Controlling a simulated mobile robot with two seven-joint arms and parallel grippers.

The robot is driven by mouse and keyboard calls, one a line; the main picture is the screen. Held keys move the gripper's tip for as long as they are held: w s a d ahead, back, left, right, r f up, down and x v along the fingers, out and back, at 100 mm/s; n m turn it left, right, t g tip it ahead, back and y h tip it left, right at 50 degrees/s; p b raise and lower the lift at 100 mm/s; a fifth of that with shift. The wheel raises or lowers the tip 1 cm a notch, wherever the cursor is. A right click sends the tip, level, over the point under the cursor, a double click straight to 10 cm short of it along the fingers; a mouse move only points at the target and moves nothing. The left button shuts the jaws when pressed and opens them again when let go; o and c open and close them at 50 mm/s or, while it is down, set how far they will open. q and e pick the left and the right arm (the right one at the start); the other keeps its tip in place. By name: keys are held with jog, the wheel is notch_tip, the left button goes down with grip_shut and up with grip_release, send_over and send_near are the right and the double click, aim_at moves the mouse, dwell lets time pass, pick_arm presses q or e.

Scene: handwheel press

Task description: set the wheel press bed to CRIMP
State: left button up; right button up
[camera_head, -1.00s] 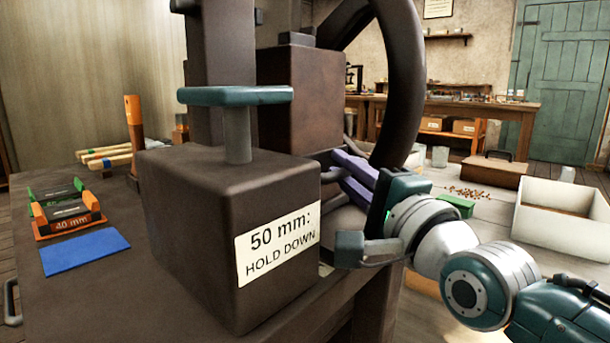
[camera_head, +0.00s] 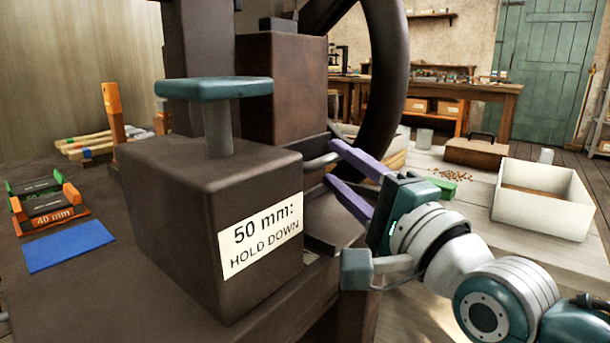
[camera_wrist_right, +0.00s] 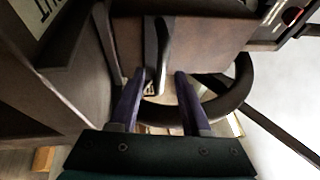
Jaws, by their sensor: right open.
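The wheel press is a dark brown machine with a large dark handwheel (camera_head: 388,75) that also shows in the right wrist view (camera_wrist_right: 243,85). My right gripper (camera_head: 330,163) has purple fingers, open, at the right side of the press. A grey bar handle (camera_head: 318,163) lies by its fingertips. In the right wrist view my open fingers (camera_wrist_right: 160,76) point at a dark upright lever (camera_wrist_right: 163,42), which ends between or just beyond the tips. I cannot tell if they touch. No CRIMP marking is legible. My left gripper is not in view.
A brown box with a "50 mm: HOLD DOWN" label (camera_head: 260,235) and a teal-topped button (camera_head: 213,88) stands in front. At left lie orange and green blocks (camera_head: 50,205) and a blue pad (camera_head: 68,245). A white bin (camera_head: 540,205) stands on the right table.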

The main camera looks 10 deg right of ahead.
jog(key=p+v, duration=0.1)
jog(key=v, duration=0.5)
jog(key=shift+s, duration=0.15)
jog(key=shift+r, duration=0.15)
jog(key=s+a+r+n+g+p, duration=0.4)
jog(key=s+r+n+g+p, duration=0.5)
jog(key=p, duration=1)
jog(key=s+d+r+n+g+h+p, duration=0.3)
jog(key=s+r+n+p, duration=0.1)
jog(key=s+r+p, duration=0.5)
jog(key=s+d+r+n+g+h+p, duration=0.2)
jog(key=s+d+r+n+g+p, duration=0.25)
jog(key=s+r+p, duration=0.5)
notch_tip(320, 180, up, 32)
jog(key=w+p, duration=0.2)
jog(key=p, duration=3.3)
jog(key=shift+a+t, duration=0.35)
jog(key=shift+a, duration=0.1)
